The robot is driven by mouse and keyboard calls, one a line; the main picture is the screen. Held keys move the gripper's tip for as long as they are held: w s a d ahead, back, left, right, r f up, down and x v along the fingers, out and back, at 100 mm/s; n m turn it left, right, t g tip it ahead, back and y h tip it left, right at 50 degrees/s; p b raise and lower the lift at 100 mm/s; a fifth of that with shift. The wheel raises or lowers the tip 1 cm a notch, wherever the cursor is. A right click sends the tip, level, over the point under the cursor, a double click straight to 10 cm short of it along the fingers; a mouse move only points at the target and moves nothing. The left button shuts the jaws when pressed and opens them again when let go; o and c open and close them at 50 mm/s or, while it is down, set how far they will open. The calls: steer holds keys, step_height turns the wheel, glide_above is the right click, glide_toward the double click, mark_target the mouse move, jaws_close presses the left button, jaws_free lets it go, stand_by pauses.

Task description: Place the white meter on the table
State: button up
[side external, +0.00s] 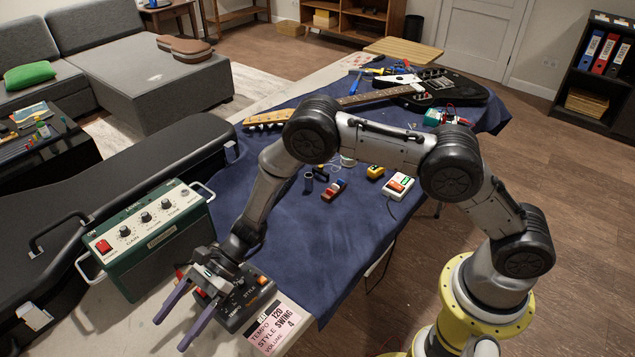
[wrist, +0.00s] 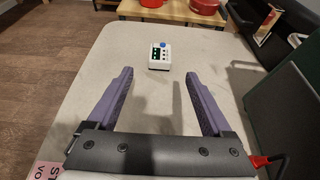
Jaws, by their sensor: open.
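A small white box with a blue knob and dark green panels, which looks like the white meter (wrist: 160,57), stands on the pale table top (wrist: 95,75) in the wrist view. The side external view does not show it. My gripper (wrist: 158,74) is open and empty, its two purple fingers spread wide. The white box is beyond the fingertips, roughly centred between them, and apart from them. In the side external view my gripper (side external: 169,334) reaches over the table's near left end.
A green amplifier box (side external: 151,238) and a black guitar case (side external: 95,195) lie beside the arm. A dark pedal unit (side external: 240,300) and a pink-white label card (side external: 274,328) are close to my wrist. A guitar and tools lie on the blue cloth (side external: 300,245). Table around the white box is clear.

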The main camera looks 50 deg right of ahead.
steer(key=s+d+r+n+h, duration=0.1)
steer(key=s+d+r+n, duration=0.2)
steer(key=r, duration=0.4)
steer(key=s+d+r+n+h, duration=0.1)
steer(key=s+d+r+n, duration=0.15)
steer(key=d+r, duration=0.4)
steer(key=s+d+r+n+h, duration=0.2)
steer(key=d+r+n, duration=0.2)
steer(key=r, duration=0.3)
steer(key=s+d+r+n+t+h, duration=0.2)
steer(key=s+d+r+n+h, duration=0.1)
steer(key=s+d, duration=0.6)
steer(key=s+d+r+n+t+h, duration=0.3)
steer(key=s+d, duration=0.6)
steer(key=d, duration=0.7)
steer(key=n+h, duration=0.2)
steer(key=h, duration=0.1)
steer(key=shift+s+r+t, duration=0.3)
steer(key=shift+s+r, duration=0.1)
